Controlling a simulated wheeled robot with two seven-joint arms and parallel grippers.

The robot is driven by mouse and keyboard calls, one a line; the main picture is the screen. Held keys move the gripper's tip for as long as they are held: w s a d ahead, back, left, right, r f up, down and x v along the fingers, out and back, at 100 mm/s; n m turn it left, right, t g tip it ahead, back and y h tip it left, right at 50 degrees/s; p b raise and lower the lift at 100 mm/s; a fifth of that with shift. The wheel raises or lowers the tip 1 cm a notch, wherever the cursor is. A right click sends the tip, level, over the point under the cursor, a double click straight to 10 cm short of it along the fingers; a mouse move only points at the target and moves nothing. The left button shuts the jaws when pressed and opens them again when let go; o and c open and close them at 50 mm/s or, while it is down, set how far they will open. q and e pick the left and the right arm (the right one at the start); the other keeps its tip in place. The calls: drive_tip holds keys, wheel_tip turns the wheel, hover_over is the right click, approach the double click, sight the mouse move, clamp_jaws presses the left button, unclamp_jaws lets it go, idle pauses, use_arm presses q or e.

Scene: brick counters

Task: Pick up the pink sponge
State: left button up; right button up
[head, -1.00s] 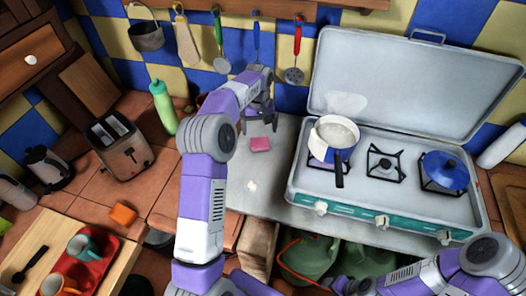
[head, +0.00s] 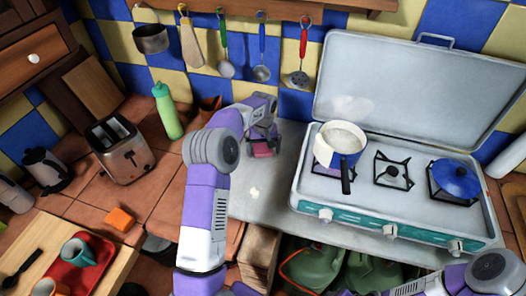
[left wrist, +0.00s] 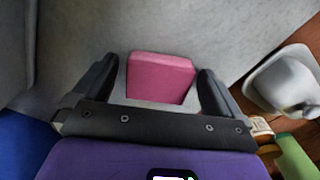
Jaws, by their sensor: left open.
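The pink sponge (head: 264,150) lies on the grey metal counter (head: 262,192) left of the stove, partly hidden by my gripper in the head view. In the left wrist view the pink sponge (left wrist: 161,78) sits between the two dark fingers. My left gripper (head: 262,143) is open right above and around the sponge; in the left wrist view its fingers (left wrist: 158,88) stand apart on either side, with a gap to the sponge at least on the right. My right gripper is not in view; only part of my right arm shows at lower right.
A green bottle (head: 167,112) and toaster (head: 124,152) stand left. Utensils hang on the wall behind.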

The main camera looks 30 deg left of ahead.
sight(263, 149)
use_arm(q)
drive_tip(key=shift+c, duration=0.5)
drive_tip(key=c, duration=1)
wheel_tip(263, 149, up, 10)
drive_tip(key=shift+r+p, duration=0.1)
drive_tip(key=shift+p, duration=1.05)
